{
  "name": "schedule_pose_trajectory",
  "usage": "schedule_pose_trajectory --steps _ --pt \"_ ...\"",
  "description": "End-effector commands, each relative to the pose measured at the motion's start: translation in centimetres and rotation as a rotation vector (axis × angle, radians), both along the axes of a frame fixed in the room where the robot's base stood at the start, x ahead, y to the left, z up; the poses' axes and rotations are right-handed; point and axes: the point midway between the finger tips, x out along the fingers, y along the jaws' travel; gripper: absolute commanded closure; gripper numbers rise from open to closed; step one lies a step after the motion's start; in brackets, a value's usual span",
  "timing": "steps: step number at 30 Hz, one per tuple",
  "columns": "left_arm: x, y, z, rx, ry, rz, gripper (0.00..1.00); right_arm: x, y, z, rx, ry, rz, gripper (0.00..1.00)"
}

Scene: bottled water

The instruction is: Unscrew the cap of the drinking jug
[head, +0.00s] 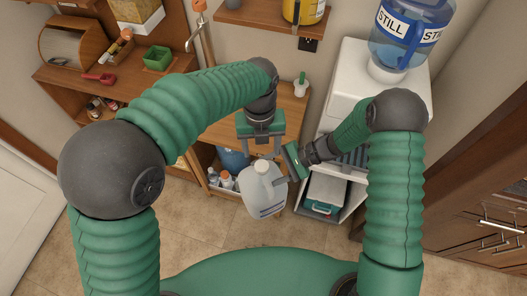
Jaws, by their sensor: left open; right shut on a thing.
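The drinking jug (262,200), whitish and translucent, is in the middle of the head view, with its top toward my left gripper. Its cap (262,166) is a small pale shape at the top. My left gripper (262,146) is open, just above the cap in the picture; whether its fingers touch the cap is too small to tell. My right gripper (284,176) comes in from the right and is shut on the jug's side, near the handle; its exact contact is partly hidden.
A wooden shelf unit (292,112) with bottles (221,180) below stands behind the jug. A white water dispenser (362,75) bearing a large blue bottle (405,45) stands at the right.

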Motion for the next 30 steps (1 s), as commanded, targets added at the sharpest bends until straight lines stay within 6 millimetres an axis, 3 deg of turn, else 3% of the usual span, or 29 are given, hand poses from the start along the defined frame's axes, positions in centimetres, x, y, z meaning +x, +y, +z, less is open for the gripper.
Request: schedule_pose_trajectory --steps 12,23,30 --pt "-0.3 -0.1 -6.7 0.002 0.004 0.0 0.39 0.1 0.2 0.4 0.009 -0.003 0.001 1.0" --pt "-0.3 0.0 -7.9 0.001 0.001 0.0 0.39 0.1 0.2 0.4 0.009 -0.003 0.001 1.0" --pt "-0.2 -0.1 -7.9 0.001 0.001 0.0 0.68 0.1 0.2 0.4 0.009 -0.003 0.001 1.0"
